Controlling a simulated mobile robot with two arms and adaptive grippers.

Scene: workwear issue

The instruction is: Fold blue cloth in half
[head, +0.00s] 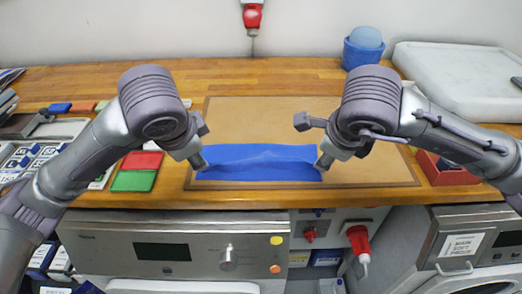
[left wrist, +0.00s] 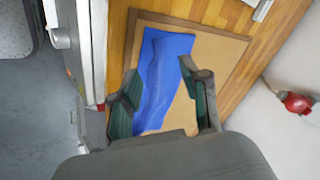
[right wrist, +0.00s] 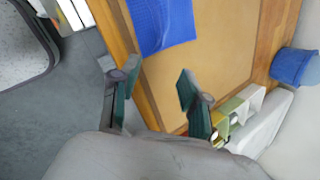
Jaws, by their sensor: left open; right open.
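The blue cloth (head: 258,168) lies as a wide, narrow strip on a tan board, with a wrinkled ridge along its middle. It also shows in the left wrist view (left wrist: 165,75) and right wrist view (right wrist: 163,22). My left gripper (head: 200,163) is open at the cloth's left end; in its wrist view the cloth runs between the parted fingers. My right gripper (head: 324,163) is open at the cloth's right end. In its wrist view the cloth's end lies beyond the parted fingers, with nothing between them. Whether either fingertip touches the cloth cannot be told.
The tan board (head: 370,165) is bare behind and to the right of the cloth. Red and green blocks (head: 134,180) lie left of it. A red box (head: 446,172) stands at right. A blue cup (head: 361,55) and a white bin (head: 455,75) stand at the back.

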